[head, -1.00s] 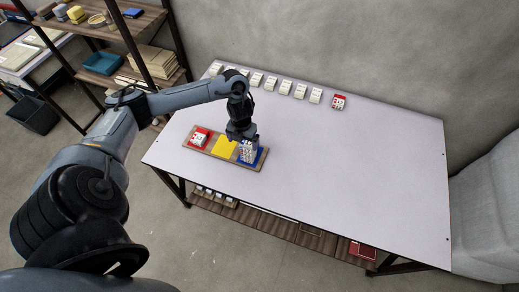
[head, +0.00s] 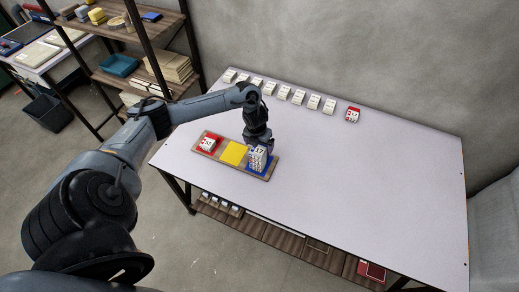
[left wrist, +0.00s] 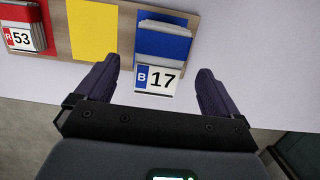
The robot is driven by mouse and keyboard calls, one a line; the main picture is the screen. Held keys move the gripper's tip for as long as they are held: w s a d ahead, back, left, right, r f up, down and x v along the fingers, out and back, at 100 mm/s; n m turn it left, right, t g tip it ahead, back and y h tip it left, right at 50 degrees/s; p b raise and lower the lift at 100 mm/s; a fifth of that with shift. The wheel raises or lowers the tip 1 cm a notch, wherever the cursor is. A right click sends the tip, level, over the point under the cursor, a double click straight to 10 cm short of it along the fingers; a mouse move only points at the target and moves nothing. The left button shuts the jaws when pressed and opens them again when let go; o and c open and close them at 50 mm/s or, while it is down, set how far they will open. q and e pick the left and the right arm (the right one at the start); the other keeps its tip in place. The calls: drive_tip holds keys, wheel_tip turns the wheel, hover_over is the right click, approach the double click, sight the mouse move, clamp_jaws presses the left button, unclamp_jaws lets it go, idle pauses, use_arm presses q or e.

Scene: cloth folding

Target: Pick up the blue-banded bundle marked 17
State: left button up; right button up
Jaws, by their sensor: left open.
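The bundle marked 17 (head: 258,159) is a white stack with a blue band. It stands on the blue square at the right end of a wooden board (head: 270,178). In the left wrist view its label "B 17" (left wrist: 160,79) faces the camera. My left gripper (head: 262,146) is right at the bundle, partly behind its top in the head view. In the left wrist view my left gripper (left wrist: 158,80) is open, with one finger on each side of the bundle and gaps between. My right gripper is not in view.
A red bundle marked 53 (left wrist: 22,32) sits on the board's red square. The yellow square (head: 234,153) between is empty. Several white bundles (head: 283,93) and a red one (head: 352,115) line the table's back edge. The table's right side (head: 380,180) is clear.

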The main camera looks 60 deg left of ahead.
sight(259, 149)
use_arm(q)
drive_tip(key=shift+w+a+f, duration=0.15)
drive_tip(key=shift+f, duration=1.3)
drive_tip(key=c, duration=1.1)
